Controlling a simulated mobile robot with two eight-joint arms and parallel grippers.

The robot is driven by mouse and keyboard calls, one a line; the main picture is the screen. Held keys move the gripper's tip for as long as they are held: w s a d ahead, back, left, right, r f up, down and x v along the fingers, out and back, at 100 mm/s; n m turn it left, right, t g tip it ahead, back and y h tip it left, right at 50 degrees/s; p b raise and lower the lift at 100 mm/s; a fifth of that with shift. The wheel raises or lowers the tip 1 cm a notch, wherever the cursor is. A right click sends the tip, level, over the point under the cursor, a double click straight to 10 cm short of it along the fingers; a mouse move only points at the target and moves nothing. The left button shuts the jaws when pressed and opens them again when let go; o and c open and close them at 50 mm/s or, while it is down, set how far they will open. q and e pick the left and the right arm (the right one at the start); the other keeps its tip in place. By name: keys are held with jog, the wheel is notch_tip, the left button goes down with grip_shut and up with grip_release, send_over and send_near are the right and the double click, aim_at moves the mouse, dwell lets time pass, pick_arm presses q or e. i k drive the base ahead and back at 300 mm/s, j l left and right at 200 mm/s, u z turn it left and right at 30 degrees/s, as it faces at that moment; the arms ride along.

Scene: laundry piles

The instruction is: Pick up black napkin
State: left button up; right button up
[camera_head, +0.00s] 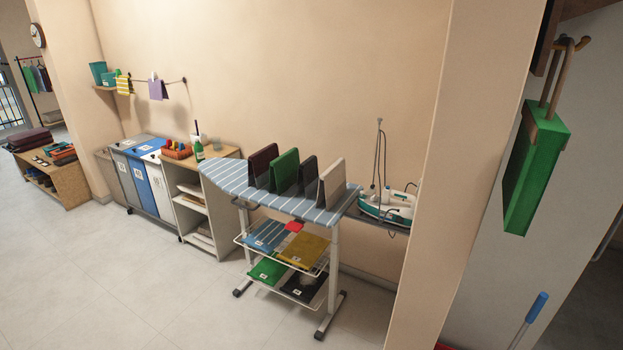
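A black folded cloth (307,286) with a small white label lies flat on the lower wire shelf under the ironing board (226,175). Next to it on the left lies a green folded cloth (268,270). A dark grey or black cloth (307,176) also stands folded on the board, between a green one (284,171) and a beige one (332,184). I cannot tell which of the dark cloths is the napkin. Neither of my grippers is in view.
A blue cloth (267,235) and a mustard cloth (303,250) lie on the upper wire shelf. An iron (390,208) stands right of the board. A wall edge (450,190) with a hanging green bag (535,170) is at the right. Floor (150,285) in front is clear.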

aim_at(308, 178)
jog(key=i+j+z, duration=0.1)
jog(key=z, duration=0.4)
jog(key=i+j+z, duration=0.15)
jog(key=z, duration=0.35)
jog(key=i+j+z, duration=0.15)
jog(key=j, duration=0.2)
jog(key=i+j+z, duration=0.3)
jog(key=j, duration=0.45)
jog(key=i+j, duration=0.45)
jog(key=j, duration=0.25)
jog(key=i+j+z, duration=0.1)
jog(key=i+j, duration=0.65)
